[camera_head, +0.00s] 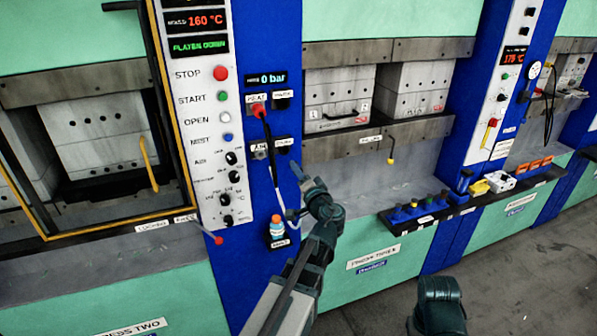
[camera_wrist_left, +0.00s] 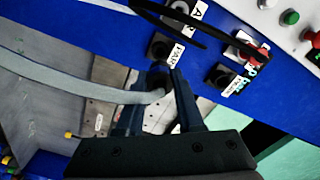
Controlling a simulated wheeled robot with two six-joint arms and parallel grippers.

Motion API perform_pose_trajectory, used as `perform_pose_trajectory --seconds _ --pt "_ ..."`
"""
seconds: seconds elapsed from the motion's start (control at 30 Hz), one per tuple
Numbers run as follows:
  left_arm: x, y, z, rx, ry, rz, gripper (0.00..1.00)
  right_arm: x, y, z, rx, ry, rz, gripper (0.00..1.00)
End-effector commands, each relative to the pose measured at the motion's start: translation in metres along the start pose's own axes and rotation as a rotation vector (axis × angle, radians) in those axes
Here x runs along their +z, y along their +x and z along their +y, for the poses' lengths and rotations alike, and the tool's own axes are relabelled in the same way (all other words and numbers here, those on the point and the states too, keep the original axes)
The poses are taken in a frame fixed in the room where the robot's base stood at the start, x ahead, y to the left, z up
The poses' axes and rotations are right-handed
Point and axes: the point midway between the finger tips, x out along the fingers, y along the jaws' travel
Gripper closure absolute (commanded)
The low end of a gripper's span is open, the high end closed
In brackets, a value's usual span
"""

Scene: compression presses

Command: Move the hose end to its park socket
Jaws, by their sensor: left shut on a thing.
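My left gripper (camera_head: 300,175) is shut on the end of a pale grey hose, just below and right of the lower pair of sockets on the blue column. In the left wrist view, the grey hose (camera_wrist_left: 70,78) runs in from the left to the dark hose end (camera_wrist_left: 158,76) between the fingers (camera_wrist_left: 160,100). The lower park socket (camera_head: 283,144) looks empty; it shows in the left wrist view (camera_wrist_left: 160,47), apart from the hose end. The air socket (camera_head: 259,151) lies left of it. My right gripper (camera_head: 438,300) is at the bottom; its jaws are unclear.
A red plug (camera_head: 258,110) with a black hose sits in the upper left socket, beside another park socket (camera_wrist_left: 220,76). A bottle (camera_head: 277,228) stands in a holder below. The button panel (camera_head: 210,120) is left. A tool shelf (camera_head: 425,211) stands to the right.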

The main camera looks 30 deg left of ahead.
Motion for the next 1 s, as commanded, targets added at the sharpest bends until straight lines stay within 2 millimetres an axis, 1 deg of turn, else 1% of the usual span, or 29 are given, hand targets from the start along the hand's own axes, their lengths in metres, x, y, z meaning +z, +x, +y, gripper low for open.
perform_pose_trajectory --seconds 0.17,0.37,0.57,0.9,1.0 --pt "0.0 0.001 0.0 0.0 0.002 0.0 1.0 0.0 0.0 0.0 0.0 0.0 0.0 0.5" --pt "-0.001 0.007 0.0 0.0 0.002 0.0 1.0 0.0 0.0 0.0 0.0 0.0 0.0 0.5" --pt "-0.001 0.021 0.0 -0.001 0.003 -0.001 1.0 0.0 0.0 0.0 0.0 0.0 0.0 0.5" --pt "-0.001 0.051 0.0 -0.001 0.003 -0.001 1.0 0.0 0.0 0.0 0.0 0.0 0.0 0.5" --pt "-0.001 0.056 0.0 0.0 0.003 0.0 1.0 0.0 0.0 0.0 0.0 0.0 0.0 0.5"
